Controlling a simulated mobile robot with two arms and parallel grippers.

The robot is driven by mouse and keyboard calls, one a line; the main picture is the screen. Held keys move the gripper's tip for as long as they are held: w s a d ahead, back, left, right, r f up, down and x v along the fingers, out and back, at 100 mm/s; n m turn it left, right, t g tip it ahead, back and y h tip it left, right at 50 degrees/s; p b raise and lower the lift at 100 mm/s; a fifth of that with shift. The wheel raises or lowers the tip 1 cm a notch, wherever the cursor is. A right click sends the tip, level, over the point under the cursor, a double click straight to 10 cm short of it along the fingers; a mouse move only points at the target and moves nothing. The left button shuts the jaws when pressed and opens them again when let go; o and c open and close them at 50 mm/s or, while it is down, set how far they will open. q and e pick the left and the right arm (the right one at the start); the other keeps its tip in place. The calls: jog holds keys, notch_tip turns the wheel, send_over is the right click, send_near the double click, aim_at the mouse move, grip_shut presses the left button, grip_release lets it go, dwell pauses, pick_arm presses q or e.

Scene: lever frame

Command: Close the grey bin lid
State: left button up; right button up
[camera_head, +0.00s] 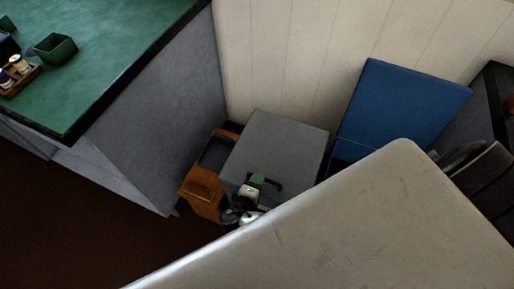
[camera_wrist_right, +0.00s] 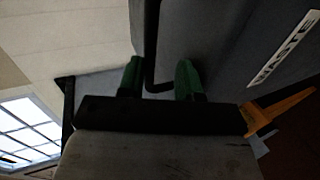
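The grey bin lid (camera_head: 278,140) shows in the head view as a broad grey panel in front of the pale wall, with a dark bar handle near its front edge. I cannot tell from here whether it lies fully down on the bin. My right gripper (camera_head: 256,181) has green fingertips and is at the handle. In the right wrist view the fingers (camera_wrist_right: 160,80) stand apart, with the black handle (camera_wrist_right: 151,40) running between them; neither finger is clearly pressed on it. A "WASTE" label (camera_wrist_right: 284,50) shows on grey at the right. My left gripper is not in view.
A brown-orange bin (camera_head: 200,190) stands close on the left of the grey lid. A blue panel (camera_head: 400,105) rises close on the right. A green-topped counter (camera_head: 110,65) holds a green box (camera_head: 56,48). A large pale surface hides the lower right.

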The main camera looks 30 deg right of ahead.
jog(key=v, duration=1.1)
jog(key=shift+d, duration=0.1)
jog(key=s+d+f+n+g+y+p, duration=0.1)
jog(key=s+d+f+g+y, duration=0.25)
jog(key=f, duration=0.55)
jog(key=s+d+f+g+y+p, duration=0.1)
jog(key=s+d+f+g+y, duration=0.15)
jog(key=s+f, duration=0.4)
jog(key=s+d+f+m+y, duration=0.2)
jog(key=s+d+f+m, duration=0.1)
jog(key=s+f, duration=0.2)
jog(key=s+d+f+m+g+y+p, duration=0.1)
jog(key=s+d+f+m+y, duration=0.1)
jog(key=s+f, duration=0.3)
jog(key=s+d+m, duration=0.1)
jog(key=s, duration=0.3)
jog(key=shift+s+d+f+g+y, duration=0.2)
jog(key=shift+s+d+g+y, duration=0.1)
jog(key=shift+d+y, duration=0.1)
